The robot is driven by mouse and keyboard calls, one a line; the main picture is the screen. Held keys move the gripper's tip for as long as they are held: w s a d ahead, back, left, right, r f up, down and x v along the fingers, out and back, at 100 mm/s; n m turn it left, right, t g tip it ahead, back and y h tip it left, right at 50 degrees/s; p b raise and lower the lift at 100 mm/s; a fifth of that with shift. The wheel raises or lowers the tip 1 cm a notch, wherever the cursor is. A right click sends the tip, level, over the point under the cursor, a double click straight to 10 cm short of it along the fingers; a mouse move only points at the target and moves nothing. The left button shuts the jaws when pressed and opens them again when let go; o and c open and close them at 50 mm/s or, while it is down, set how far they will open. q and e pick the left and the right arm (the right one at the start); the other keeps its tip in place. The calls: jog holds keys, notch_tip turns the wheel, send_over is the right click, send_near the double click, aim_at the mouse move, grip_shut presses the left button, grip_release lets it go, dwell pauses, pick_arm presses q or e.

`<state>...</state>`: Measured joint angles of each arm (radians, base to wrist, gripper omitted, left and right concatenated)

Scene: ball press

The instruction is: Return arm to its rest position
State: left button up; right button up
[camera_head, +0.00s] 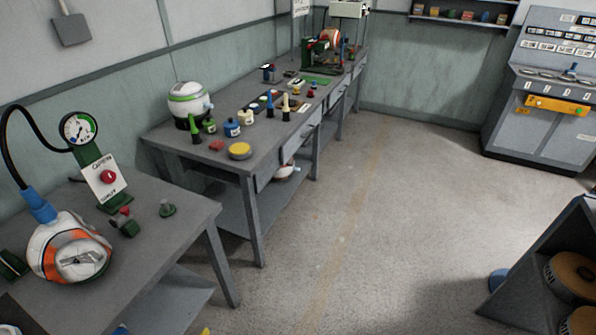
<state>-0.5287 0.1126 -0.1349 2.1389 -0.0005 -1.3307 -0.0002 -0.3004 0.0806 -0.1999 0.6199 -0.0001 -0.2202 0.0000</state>
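Neither of my grippers nor either arm can be made out in the head view. On the near left table (165,235) sits a white and orange ball-shaped device (47,243) with a metal plate on its front. A black hose with a blue fitting (40,206) runs from its top up to a round gauge (78,128). The gauge stands on a green post with a white sign and a red button (107,177).
A long workbench (270,150) along the wall holds a white and green round device (187,104), a yellow disc (240,151) and several small tools. A grey control cabinet (545,120) stands far right. A dark rack (530,255) holds spools. The middle floor is clear.

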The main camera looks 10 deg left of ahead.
pick_arm(q)
jog(key=s+d+f+g+h, duration=0.1)
jog(key=s+f, duration=0.2)
jog(key=f, duration=0.6)
jog(key=s+d+f+n+g, duration=0.1)
jog(key=s+d+f, duration=0.15)
jog(key=f, duration=0.65)
jog(key=s+f+g+h, duration=0.1)
jog(key=s+f, duration=0.2)
jog(key=f, duration=0.5)
jog(key=s+f+n+g, duration=0.1)
jog(key=s+f, duration=0.5)
jog(key=s, duration=0.2)
jog(key=s+f+n+h, duration=0.1)
jog(key=s+f, duration=0.6)
jog(key=s, duration=0.2)
jog(key=shift+s+a+g, duration=0.25)
jog(key=shift+g, duration=0.15)
